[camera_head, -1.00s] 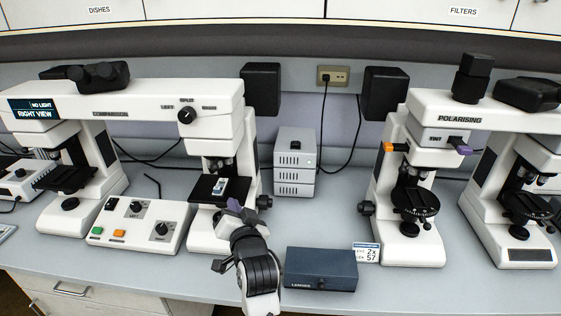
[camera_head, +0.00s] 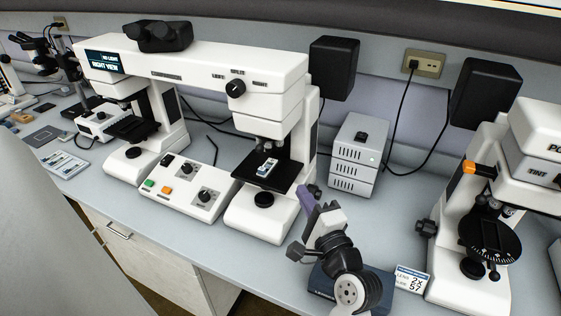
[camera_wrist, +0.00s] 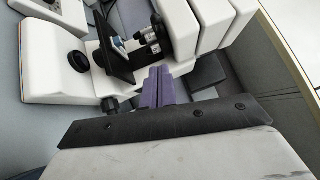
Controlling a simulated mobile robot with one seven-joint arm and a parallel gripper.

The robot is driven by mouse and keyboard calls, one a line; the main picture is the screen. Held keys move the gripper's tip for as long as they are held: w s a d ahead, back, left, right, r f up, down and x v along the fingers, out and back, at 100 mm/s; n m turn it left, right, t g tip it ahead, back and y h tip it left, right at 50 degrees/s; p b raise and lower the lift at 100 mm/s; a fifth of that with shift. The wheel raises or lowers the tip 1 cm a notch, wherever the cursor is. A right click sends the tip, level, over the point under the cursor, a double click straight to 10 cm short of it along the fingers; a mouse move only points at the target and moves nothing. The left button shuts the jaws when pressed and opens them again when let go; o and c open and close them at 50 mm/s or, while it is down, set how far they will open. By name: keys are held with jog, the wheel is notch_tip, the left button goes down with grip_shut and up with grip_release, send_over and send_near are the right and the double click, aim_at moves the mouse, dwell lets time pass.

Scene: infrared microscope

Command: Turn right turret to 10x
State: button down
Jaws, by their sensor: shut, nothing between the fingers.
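The comparison microscope (camera_head: 190,62) has two stands under one white bridge. Its right turret (camera_head: 268,148) is a small dark and silver objective cluster under the right head, above the black right stage (camera_head: 280,174), which carries a slide. The turret also shows in the wrist view (camera_wrist: 152,38), with silver objectives; I cannot read their markings. My gripper (camera_head: 304,192) has purple fingers, shut and empty. It is at the right of the right stand, apart from the turret. In the wrist view the fingers (camera_wrist: 158,72) point toward the stand, just below the turret in the picture.
A control box (camera_head: 188,190) with knobs and buttons sits between the stands. A grey vented box (camera_head: 357,155) stands behind my gripper. A dark blue lens box (camera_head: 322,285) is partly hidden by my arm. A polarising microscope (camera_head: 450,235) stands at right. Free bench lies between them.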

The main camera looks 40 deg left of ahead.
jog(key=b, duration=0.3)
jog(key=w+a+b, duration=0.1)
jog(key=b, duration=0.2)
jog(key=shift+a+f+b, duration=0.25)
jog(key=shift+b, duration=0.1)
jog(key=shift+a+b, duration=0.15)
jog(key=shift+b, duration=0.9)
jog(key=w+a+r+p, duration=0.1)
jog(key=w+a+r, duration=0.1)
jog(key=a, duration=0.8)
jog(key=shift+w+r, duration=0.25)
jog(key=shift+w, duration=0.1)
jog(key=shift+a, duration=0.1)
